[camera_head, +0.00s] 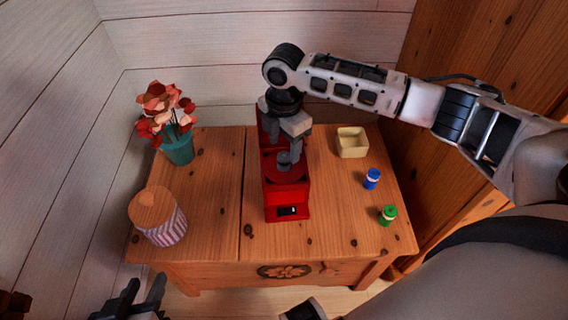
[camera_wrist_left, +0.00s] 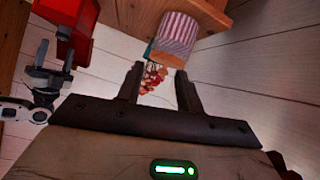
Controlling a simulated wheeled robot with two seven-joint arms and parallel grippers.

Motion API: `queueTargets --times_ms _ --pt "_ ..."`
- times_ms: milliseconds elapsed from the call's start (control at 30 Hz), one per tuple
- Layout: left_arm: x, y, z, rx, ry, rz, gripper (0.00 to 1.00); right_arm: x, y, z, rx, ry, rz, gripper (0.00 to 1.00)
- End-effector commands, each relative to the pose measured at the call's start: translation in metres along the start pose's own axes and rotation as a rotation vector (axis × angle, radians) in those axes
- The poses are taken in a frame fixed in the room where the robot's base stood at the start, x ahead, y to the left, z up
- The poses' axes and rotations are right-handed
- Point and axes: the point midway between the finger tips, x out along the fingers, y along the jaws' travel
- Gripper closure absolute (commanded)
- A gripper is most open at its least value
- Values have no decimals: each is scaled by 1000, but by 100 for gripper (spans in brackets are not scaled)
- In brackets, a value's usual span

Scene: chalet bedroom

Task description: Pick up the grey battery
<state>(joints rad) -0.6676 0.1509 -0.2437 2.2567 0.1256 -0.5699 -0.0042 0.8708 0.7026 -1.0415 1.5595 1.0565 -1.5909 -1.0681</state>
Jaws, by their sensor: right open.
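A small grey cylinder, which looks like the grey battery (camera_head: 284,162), stands on the round plate of a red device (camera_head: 288,202) in the middle of the table. My right gripper (camera_head: 284,148) is open and points down right above it, its fingers close to the grey piece. I cannot tell whether the fingers touch it, as grey overlaps grey. My left gripper (camera_head: 141,290) is open and empty at the bottom left, in front of the table. Its two fingers also show in the left wrist view (camera_wrist_left: 161,85), with nothing held between them.
On the wooden table (camera_head: 215,222) are a blue battery (camera_head: 371,179), a green battery (camera_head: 388,215) and a cream square bowl (camera_head: 352,142) at right. A striped jar (camera_head: 166,228) and flowers in a teal pot (camera_head: 178,149) stand at left. Walls rise behind and left.

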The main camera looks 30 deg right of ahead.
Motion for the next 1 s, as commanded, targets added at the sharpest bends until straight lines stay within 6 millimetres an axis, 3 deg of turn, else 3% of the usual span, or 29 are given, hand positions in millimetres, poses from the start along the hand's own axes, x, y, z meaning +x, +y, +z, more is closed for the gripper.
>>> queueTargets --times_ms 300,567,733,1000 --pt "18 0 23 -8 -45 18 64 46 -1 0 0 -2 -2 45" --pt "21 0 22 1 -49 23 64 48 -1 0 -1 -2 -1 45" --pt "21 0 21 2 -47 23 64 48 -1 0 -1 -2 -1 92" --pt "19 1 18 1 -38 25 64 48 -1 0 0 -2 0 94"
